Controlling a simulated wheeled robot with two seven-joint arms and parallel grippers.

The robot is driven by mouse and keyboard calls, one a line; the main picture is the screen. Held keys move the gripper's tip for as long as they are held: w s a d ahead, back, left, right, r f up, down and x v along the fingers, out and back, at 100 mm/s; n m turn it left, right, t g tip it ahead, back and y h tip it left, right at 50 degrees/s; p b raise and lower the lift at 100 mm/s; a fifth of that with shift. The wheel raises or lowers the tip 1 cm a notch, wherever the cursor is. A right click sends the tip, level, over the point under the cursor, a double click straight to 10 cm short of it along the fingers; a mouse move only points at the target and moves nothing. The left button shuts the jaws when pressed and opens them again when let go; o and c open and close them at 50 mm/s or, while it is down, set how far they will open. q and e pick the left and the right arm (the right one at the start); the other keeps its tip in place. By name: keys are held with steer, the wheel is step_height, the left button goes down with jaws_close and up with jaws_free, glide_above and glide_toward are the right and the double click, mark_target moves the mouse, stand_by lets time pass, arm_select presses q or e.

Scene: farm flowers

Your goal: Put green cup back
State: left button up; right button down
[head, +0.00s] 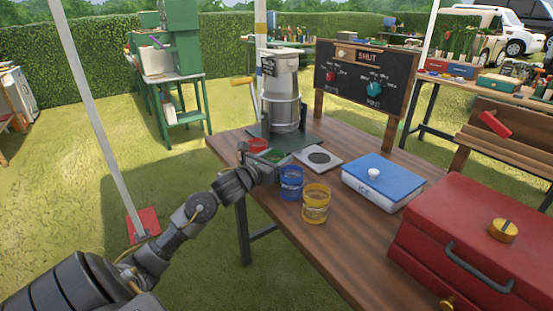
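The green cup (274,154) is at the left edge of the wooden table, partly hidden behind my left gripper. My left gripper (262,167) is right at the green cup, at the table's left edge. I cannot tell whether its fingers are closed on the cup or only beside it. A red cup (258,145) stands just behind. A blue cup (291,184) and a yellow cup (316,204) stand in front and to the right of the green cup. My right gripper is not in view.
A grey metal cylinder machine (281,100) stands behind the cups. A flat plate with a dark disc (318,158), a blue-lidded white box (382,184) and a red toolbox (470,240) are to the right. A dial board (364,80) stands behind. The front table area is bare.

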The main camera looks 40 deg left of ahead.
arm_select(q)
steer(key=shift+o, duration=0.5)
steer(key=shift+r, duration=0.2)
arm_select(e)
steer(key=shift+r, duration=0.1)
arm_select(q)
steer(key=shift+s+f, duration=0.15)
steer(key=shift+s, duration=0.35)
steer(key=s, duration=1.1)
steer(key=shift+d, duration=0.15)
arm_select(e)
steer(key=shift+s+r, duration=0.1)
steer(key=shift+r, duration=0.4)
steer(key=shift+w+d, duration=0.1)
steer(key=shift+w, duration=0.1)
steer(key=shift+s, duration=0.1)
